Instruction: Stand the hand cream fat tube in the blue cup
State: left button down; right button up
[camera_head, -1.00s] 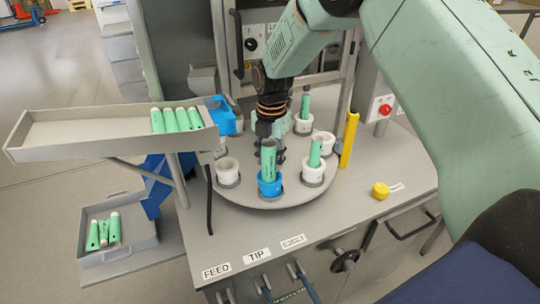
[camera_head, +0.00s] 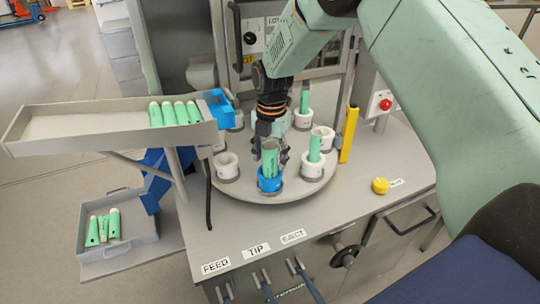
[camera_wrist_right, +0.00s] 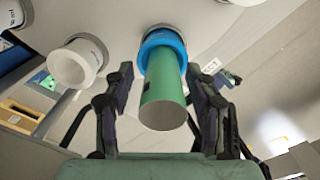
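The green hand cream fat tube (camera_head: 270,161) stands in the blue cup (camera_head: 270,183) at the front of the round turntable. In the right wrist view the tube (camera_wrist_right: 164,97) rises out of the blue cup (camera_wrist_right: 160,40), and its flat end faces the camera. My right gripper (camera_head: 271,153) is at the tube's upper part. In the wrist view its two fingers (camera_wrist_right: 162,90) are spread, one on each side of the tube, with visible gaps. My left gripper is not in view.
White cups (camera_head: 227,167) stand around the turntable (camera_head: 255,195), and some hold green tubes (camera_head: 315,148). A sloping tray (camera_head: 70,132) with several tubes is at left, above a lower bin (camera_head: 120,250). A yellow post (camera_head: 349,134) and a yellow knob (camera_head: 380,186) are at right.

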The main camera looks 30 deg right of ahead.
jog(key=shift+o, duration=0.2)
notch_tip(320, 180, up, 12)
jog(key=shift+d, duration=0.15)
dwell(0.5)
jog(key=shift+f, duration=0.1)
dwell(0.5)
